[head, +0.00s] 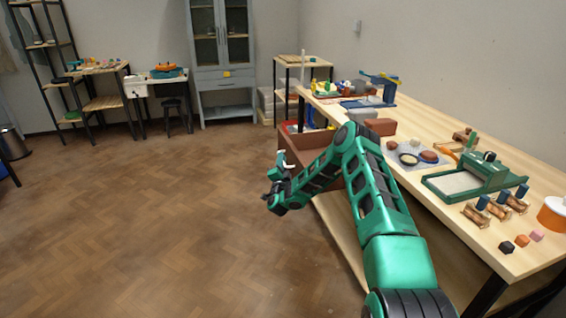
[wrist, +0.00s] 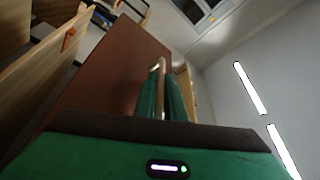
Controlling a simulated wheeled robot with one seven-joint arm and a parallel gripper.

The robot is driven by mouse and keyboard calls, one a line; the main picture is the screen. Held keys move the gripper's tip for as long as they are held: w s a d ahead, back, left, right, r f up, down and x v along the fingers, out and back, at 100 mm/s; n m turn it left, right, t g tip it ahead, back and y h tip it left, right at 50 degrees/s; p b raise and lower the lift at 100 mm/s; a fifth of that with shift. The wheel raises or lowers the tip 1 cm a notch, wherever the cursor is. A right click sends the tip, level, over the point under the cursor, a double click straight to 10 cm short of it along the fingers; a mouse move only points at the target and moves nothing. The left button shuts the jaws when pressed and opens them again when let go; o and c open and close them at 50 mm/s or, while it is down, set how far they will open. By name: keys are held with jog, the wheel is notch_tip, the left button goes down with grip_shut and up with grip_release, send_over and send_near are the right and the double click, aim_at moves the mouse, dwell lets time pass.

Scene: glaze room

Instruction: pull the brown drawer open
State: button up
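The brown drawer (head: 303,142) is under the long wooden table and appears to stand out past the table's front edge. My arm hides part of it. In the wrist view its brown face (wrist: 110,70) fills the middle left. A pale bar handle (wrist: 161,72) shows in the wrist view, and its pale end (head: 288,165) shows in the head view. My gripper (wrist: 162,98) has its two green fingers close on either side of the handle, with no clear gap. In the head view my gripper (head: 279,172) is at the drawer's front.
The wooden table (head: 440,205) runs along the right wall. It carries a green press (head: 482,175), a blue tool (head: 384,92) and several small blocks. A lower shelf (head: 340,225) lies below. The parquet floor (head: 150,220) to the left is clear. A grey cabinet (head: 223,75) stands behind.

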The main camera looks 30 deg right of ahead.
jog(key=shift+o, duration=0.4)
jog(key=shift+s+f, duration=0.1)
jog(key=shift+f, duration=0.05)
jog(key=v, duration=1)
jog(key=shift+s+a, duration=0.25)
jog(key=shift+s, duration=0.05)
jog(key=shift+f, duration=0.15)
